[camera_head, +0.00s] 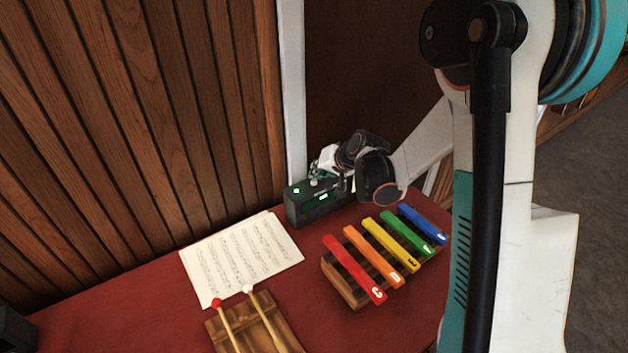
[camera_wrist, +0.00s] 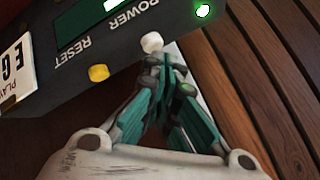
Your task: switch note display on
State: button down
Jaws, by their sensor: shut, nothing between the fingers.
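The note display is a dark box (camera_head: 302,212) at the back of the red table, against the wall. A green light (camera_wrist: 203,10) glows on it beside the word POWER, and a green screen strip (camera_head: 323,196) is lit. In the wrist view it has a white button (camera_wrist: 151,42) near POWER and a yellow button (camera_wrist: 98,72) near RESET. My gripper (camera_wrist: 168,65) is shut and empty, its teal fingertips right by the white button; I cannot tell whether they touch. In the head view my gripper (camera_head: 316,180) is at the box's top, partly hiding it.
A xylophone with coloured bars (camera_head: 363,262) stands in front of the box. Sheet music (camera_head: 240,255) lies to the left, with two mallets (camera_head: 262,315) on a wooden rest nearer. A slatted wood wall (camera_head: 150,110) rises behind. Bare red table (camera_head: 315,320) lies at the front.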

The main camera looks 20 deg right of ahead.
jog(key=shift+r+p, duration=1.85)
jog(key=shift+r, duration=1.1)
